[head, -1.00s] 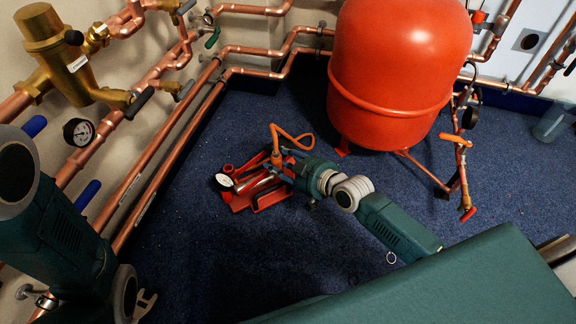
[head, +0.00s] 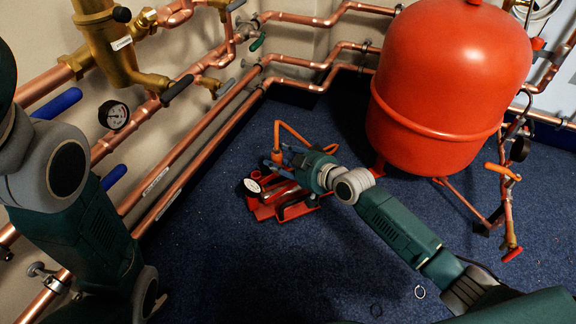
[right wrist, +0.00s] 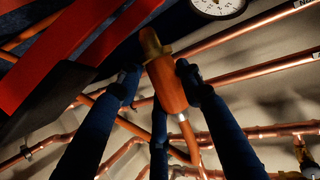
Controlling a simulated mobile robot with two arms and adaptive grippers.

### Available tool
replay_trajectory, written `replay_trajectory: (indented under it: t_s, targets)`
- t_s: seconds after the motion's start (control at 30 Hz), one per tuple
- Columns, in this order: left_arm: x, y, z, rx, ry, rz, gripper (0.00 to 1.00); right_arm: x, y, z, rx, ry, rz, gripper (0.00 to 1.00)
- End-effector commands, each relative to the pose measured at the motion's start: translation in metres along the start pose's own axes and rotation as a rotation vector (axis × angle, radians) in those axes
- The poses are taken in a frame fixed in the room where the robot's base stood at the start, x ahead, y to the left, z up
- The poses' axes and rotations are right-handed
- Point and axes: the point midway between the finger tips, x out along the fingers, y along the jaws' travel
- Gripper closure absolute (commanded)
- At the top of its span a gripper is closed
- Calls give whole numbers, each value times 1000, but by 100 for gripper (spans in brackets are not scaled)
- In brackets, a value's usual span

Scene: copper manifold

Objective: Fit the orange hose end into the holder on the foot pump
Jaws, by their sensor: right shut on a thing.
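The red foot pump (head: 266,210) stands on the blue carpet in the head view, with its white gauge (head: 250,187) at its left. In the right wrist view its red frame (right wrist: 62,52) fills the upper left. My right gripper (head: 286,160) is over the pump's far side. In the right wrist view its dark blue fingers (right wrist: 160,88) are shut around the orange hose end (right wrist: 168,86), whose brass tip (right wrist: 151,44) points up in the picture, beside the red frame. The orange hose (head: 290,128) loops above the gripper. I cannot make out the holder. My left gripper is not in view.
A large red tank (head: 440,85) stands behind and right of the pump. Copper pipes (head: 190,172) run along the left wall, with a brass fitting (head: 105,40) and a dial (head: 113,114). The carpet (head: 240,265) in front of the pump is clear.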

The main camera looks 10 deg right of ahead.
Motion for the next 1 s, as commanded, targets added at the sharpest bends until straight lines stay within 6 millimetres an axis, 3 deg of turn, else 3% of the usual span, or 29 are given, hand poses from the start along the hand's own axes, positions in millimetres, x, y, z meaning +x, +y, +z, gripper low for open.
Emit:
replay_trajectory:
  t_s: [0.8, 1.0]
  targets:
    - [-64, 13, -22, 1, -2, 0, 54, 75, -19, -30, -42, 11, -101, 97]
    - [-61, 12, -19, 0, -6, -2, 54, 81, -20, -13, -42, 5, -102, 97]
